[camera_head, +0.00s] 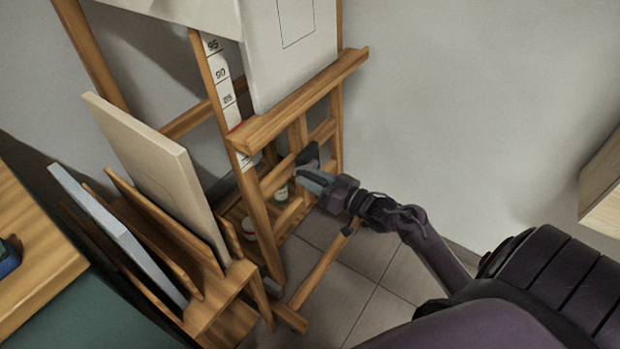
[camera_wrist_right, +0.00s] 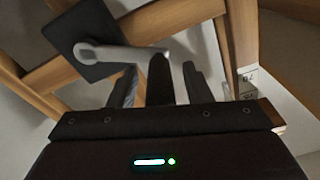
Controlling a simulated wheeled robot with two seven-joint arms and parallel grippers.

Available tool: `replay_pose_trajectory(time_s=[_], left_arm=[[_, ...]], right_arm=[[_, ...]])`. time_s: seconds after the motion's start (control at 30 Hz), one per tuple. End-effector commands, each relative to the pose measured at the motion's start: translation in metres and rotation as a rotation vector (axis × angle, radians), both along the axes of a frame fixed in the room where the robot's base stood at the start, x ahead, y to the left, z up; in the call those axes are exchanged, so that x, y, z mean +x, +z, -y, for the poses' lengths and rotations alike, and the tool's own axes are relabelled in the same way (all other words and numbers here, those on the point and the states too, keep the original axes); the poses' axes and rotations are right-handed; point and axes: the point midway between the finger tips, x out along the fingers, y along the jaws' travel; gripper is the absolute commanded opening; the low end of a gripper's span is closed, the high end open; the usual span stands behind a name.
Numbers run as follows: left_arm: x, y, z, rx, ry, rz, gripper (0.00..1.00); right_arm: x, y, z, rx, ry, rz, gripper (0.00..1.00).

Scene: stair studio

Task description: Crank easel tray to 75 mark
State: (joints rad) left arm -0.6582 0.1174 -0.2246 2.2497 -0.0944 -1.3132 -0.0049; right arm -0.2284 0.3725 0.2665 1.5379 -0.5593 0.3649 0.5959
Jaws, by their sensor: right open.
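The wooden easel (camera_head: 262,205) stands against the wall, with its tray (camera_head: 300,98) under a canvas. A white scale (camera_head: 222,75) on the easel shows 95, 90 and 85, with a red mark (camera_head: 237,126) below 85 at tray level. My right gripper (camera_head: 312,176) is low at the easel, below the tray. In the wrist view, a grey crank arm (camera_wrist_right: 118,53) runs from a dark square plate (camera_wrist_right: 85,38) to a black handle (camera_wrist_right: 160,82). The handle lies between the open fingers; contact is unclear. My left gripper is out of view.
A wooden rack with panels (camera_head: 150,165) stands left of the easel. A table edge (camera_head: 35,240) is at far left and a wooden edge (camera_head: 603,180) at far right. Floor right of the easel is clear.

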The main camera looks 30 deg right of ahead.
Motion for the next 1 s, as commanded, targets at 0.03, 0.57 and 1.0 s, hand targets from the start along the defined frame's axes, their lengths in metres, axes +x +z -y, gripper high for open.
replay_pose_trajectory(time_s=[0.03,0.57,1.0], left_arm=[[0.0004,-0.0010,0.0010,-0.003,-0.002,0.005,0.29],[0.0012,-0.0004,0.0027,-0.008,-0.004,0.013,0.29],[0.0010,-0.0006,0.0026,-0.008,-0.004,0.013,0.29]], right_arm=[[0.0046,-0.0002,-0.0020,0.001,0.000,0.002,0.45],[0.0097,-0.0001,-0.0041,0.000,-0.001,-0.001,0.23],[0.0095,-0.0007,-0.0040,-0.004,0.000,0.001,0.00]])
